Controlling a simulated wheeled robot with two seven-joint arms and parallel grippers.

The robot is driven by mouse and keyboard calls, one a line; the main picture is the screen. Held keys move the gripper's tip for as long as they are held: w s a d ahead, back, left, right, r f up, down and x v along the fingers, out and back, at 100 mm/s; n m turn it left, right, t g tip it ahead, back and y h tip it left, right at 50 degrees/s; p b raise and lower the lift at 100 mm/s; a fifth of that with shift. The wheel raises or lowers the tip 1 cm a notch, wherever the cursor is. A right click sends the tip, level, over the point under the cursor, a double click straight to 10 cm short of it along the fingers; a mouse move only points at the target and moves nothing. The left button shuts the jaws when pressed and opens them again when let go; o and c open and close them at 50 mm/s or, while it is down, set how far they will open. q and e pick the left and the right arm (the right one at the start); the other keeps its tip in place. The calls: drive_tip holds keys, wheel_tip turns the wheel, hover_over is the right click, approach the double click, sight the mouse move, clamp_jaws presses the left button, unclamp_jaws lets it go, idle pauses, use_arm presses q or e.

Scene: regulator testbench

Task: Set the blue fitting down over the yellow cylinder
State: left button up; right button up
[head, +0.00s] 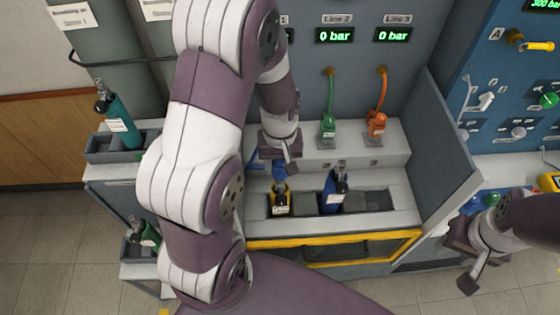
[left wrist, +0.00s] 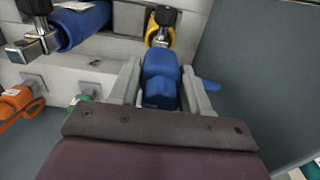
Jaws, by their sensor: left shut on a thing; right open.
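The blue fitting (head: 260,167) is held by my left gripper (head: 276,160), just behind the yellow cylinder. In the left wrist view the fitting (left wrist: 160,80) sits between the two fingers. The yellow cylinder (head: 280,206), with a black valve top, stands in the left part of the bench's slot. In the left wrist view the yellow cylinder (left wrist: 157,36) is just beyond the fitting, which looks apart from its valve, though the gap is hard to judge. My right gripper (head: 470,262) is open and empty at the right, away from the slot.
A blue cylinder (head: 335,192) with a black valve stands in the slot right of the yellow one. Green (head: 328,128) and orange (head: 377,124) fittings on hoses sit on the ledge behind. A grey side panel (head: 435,140) bounds the bench. A teal cylinder (head: 122,125) stands in a rack at left.

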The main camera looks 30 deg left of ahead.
use_arm(q)
drive_tip(key=shift+f+b, duration=1.15)
drive_tip(key=shift+f, duration=0.7)
idle(0.4)
drive_tip(key=o, duration=1.3)
wheel_tip(320, 180, up, 13)
drive_tip(key=shift+f, duration=0.15)
